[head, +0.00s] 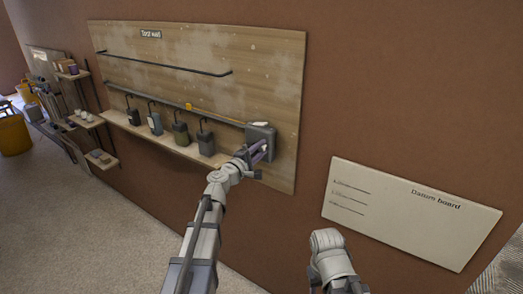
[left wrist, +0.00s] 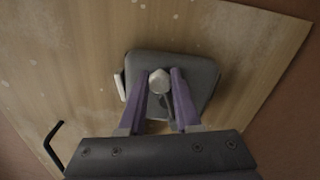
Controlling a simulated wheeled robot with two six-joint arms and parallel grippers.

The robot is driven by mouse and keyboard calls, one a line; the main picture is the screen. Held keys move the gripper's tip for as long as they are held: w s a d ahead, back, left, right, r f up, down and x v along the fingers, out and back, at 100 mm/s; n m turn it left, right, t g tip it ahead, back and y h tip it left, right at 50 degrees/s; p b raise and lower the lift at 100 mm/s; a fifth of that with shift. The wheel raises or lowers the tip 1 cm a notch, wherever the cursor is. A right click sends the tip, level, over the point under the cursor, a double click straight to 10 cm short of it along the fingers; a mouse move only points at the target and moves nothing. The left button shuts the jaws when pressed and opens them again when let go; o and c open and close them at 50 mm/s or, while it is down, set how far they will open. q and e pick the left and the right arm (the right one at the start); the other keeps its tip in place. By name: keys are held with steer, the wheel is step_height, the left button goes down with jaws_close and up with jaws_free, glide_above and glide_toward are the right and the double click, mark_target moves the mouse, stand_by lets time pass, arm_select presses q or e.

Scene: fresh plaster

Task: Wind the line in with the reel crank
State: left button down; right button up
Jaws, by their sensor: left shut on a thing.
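The reel is a dark grey rounded box (head: 263,133) at the right end of the wooden board; it also shows as a grey housing in the left wrist view (left wrist: 200,72). A pale faceted crank knob (left wrist: 159,80) stands out in front of the housing. My left gripper (head: 259,150) reaches the reel's front; its purple fingers (left wrist: 160,92) lie on both sides of the knob, shut on it. A thin line or rail runs left from the reel, with a small yellow tag (head: 188,106) on it. My right gripper's fingers are out of sight.
A wooden "Tool wall" board (head: 190,45) carries a dark bar and a shelf (head: 155,134). Several dark canisters (head: 180,132) with hooked tops hang left of the reel. A "Datum board" (head: 410,212) is on the wall at right.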

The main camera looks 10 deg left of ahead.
arm_select(q)
steer(key=n, duration=0.1)
steer(key=r+n, duration=0.1)
steer(key=n, duration=0.1)
steer(key=a+n+p, duration=0.1)
steer(key=shift+w+r+n, duration=0.2)
steer(key=shift+r+n, duration=0.05)
steer(key=shift+n, duration=0.15)
steer(key=shift+a, duration=0.1)
stand_by(0.3)
steer(key=c, duration=0.6)
jaws_free()
steer(key=v, duration=0.7)
steer(key=shift+s, duration=0.35)
steer(key=shift+a+r, duration=0.1)
